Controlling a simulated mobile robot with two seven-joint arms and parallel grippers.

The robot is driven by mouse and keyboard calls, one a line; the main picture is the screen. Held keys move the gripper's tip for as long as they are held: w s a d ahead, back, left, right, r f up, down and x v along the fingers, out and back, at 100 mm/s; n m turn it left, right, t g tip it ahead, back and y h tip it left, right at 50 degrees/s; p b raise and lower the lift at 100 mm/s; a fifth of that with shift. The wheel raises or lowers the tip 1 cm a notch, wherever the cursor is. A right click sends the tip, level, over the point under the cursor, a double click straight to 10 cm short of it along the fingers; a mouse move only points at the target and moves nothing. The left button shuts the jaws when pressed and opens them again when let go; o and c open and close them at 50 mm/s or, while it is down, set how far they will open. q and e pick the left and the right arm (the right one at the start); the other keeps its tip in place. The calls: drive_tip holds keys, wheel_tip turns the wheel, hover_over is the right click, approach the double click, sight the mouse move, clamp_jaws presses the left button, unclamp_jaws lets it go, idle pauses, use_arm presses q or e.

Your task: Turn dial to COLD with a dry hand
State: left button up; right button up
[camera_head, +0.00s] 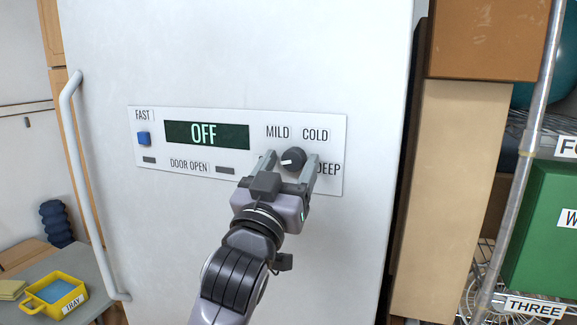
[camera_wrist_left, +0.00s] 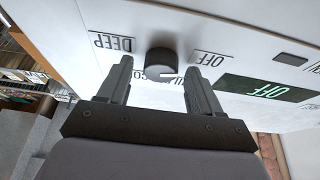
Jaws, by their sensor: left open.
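A dark round dial (camera_head: 294,157) sits on the white control panel (camera_head: 338,132) of a white freezer-like door. MILD and COLD (camera_head: 315,134) are printed above it, DEEP (camera_head: 328,168) at its lower right. The dial's white pointer aims left, slightly down; the display (camera_head: 207,135) reads OFF. My left gripper (camera_head: 292,160) is open, with one finger on each side of the dial. In the left wrist view the dial (camera_wrist_left: 161,64) is between the open fingers (camera_wrist_left: 158,72), and OFF and DEEP show upside down. I cannot tell whether the fingers touch it. My right gripper is not in view.
A long handle (camera_head: 72,180) runs down the door's left side. A yellow tray (camera_head: 82,295) with blue contents stands on a grey table at lower left, beside a yellowish pad (camera_head: 12,289). Boxes (camera_head: 465,40) and a wire rack with a green bin (camera_head: 545,225) are at right.

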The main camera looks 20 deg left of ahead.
use_arm(q)
drive_tip(key=c, duration=1.1)
drive_tip(key=shift+o, duration=0.2)
